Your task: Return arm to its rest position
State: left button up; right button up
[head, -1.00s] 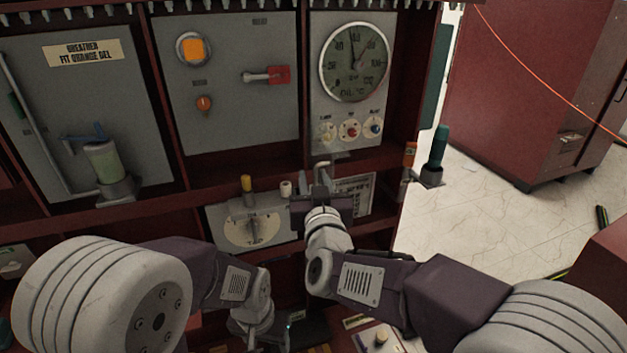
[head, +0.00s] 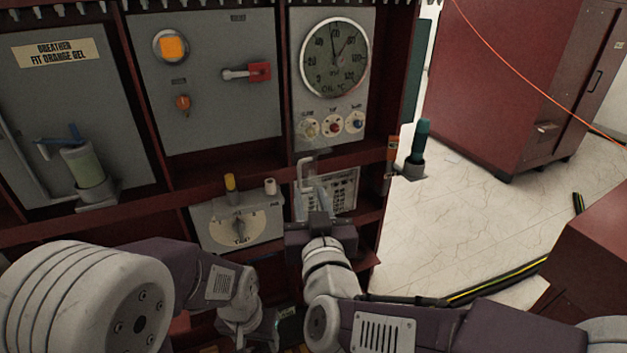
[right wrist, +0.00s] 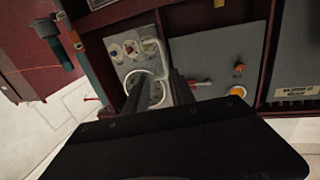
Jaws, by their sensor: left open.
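My right gripper (head: 317,190) is raised in front of the lower right of the cabinet, below the round oil gauge (head: 335,58). In the right wrist view its two dark fingers (right wrist: 157,92) stand apart, with nothing held between them. A pale hooked handle (head: 304,172) shows close to the fingertips in the head view; I cannot tell whether they touch. My left gripper (head: 284,326) is low at the bottom edge, below the dial box (head: 238,228). Its fingers are mostly hidden.
The cabinet's panels carry a red-handled switch (head: 257,72), an orange button (head: 172,47) and a breather with green gel (head: 82,168). A dark green handle (head: 419,142) sticks out at the cabinet's right edge. White floor (head: 460,215) lies open to the right.

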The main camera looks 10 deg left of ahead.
jog(key=w+d+r+m+h+p, duration=0.3)
jog(key=w+d+h, duration=0.25)
jog(key=d, duration=0.55)
jog(key=w+d+f+g+h+p, duration=0.1)
jog(key=d+f+p, duration=0.15)
jog(key=d, duration=0.35)
jog(key=w+d+f+g+p, duration=0.2)
jog(key=d+f, duration=0.1)
jog(key=d, duration=0.3)
jog(key=s+d+f+g+p, duration=0.1)
jog(key=s+d+f+g, duration=0.3)
jog(key=s+f+g, duration=0.7)
jog(key=s+f, duration=0.2)
jog(key=s, duration=0.3)
jog(key=s+f+g+y, duration=0.1)
jog(key=s+f+g, duration=0.1)
jog(key=s+f, duration=0.2)
jog(key=s, duration=0.3)
jog(key=shift+a+f+m, duration=0.3)
jog(key=shift+a+f, duration=0.05)
